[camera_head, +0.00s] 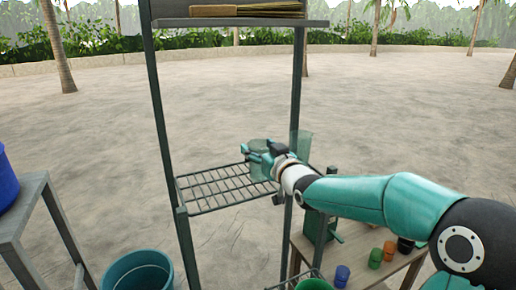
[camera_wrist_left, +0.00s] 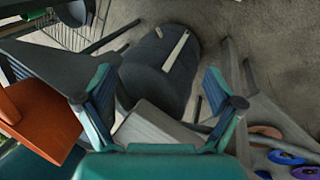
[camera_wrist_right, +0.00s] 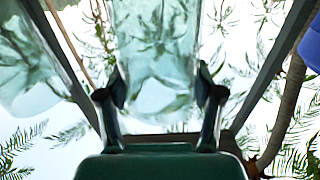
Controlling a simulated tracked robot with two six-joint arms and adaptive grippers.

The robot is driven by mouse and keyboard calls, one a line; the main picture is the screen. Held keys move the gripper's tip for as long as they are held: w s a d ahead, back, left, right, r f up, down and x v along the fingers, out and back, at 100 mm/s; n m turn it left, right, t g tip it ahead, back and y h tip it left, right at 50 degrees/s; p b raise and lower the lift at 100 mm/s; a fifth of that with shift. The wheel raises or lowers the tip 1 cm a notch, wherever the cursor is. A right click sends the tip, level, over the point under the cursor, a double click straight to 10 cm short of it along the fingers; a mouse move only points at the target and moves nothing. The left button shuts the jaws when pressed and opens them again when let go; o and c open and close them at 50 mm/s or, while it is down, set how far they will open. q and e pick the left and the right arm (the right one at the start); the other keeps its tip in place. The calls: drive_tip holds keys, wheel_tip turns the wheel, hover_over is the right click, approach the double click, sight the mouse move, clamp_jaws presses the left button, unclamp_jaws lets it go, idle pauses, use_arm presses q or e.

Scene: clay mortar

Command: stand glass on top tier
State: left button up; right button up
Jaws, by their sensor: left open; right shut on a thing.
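In the right wrist view, my right gripper (camera_wrist_right: 160,100) is shut on a clear glass (camera_wrist_right: 155,45); a second clear glass shape (camera_wrist_right: 28,65) is at the left. In the head view, my right gripper (camera_head: 254,152) is at the rack's wire tier (camera_head: 225,187), near its right end. Pale green glass shapes (camera_head: 304,146) show beside it; the head view does not make clear which one is held. The rack's dark upper shelf (camera_head: 240,22) is above. My left gripper (camera_wrist_left: 160,105) is open and empty in its wrist view, and out of the head view.
A bench (camera_head: 346,238) at the lower right bears blue (camera_head: 342,276), orange and green (camera_head: 376,257) cups. A teal bucket (camera_head: 137,270) and a grey table (camera_head: 28,190) stand left. Rack posts flank the wire tier.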

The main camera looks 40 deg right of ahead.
drive_tip(key=shift+f, duration=0.1)
drive_tip(key=o, duration=1.3)
drive_tip(key=shift+c, duration=0.2)
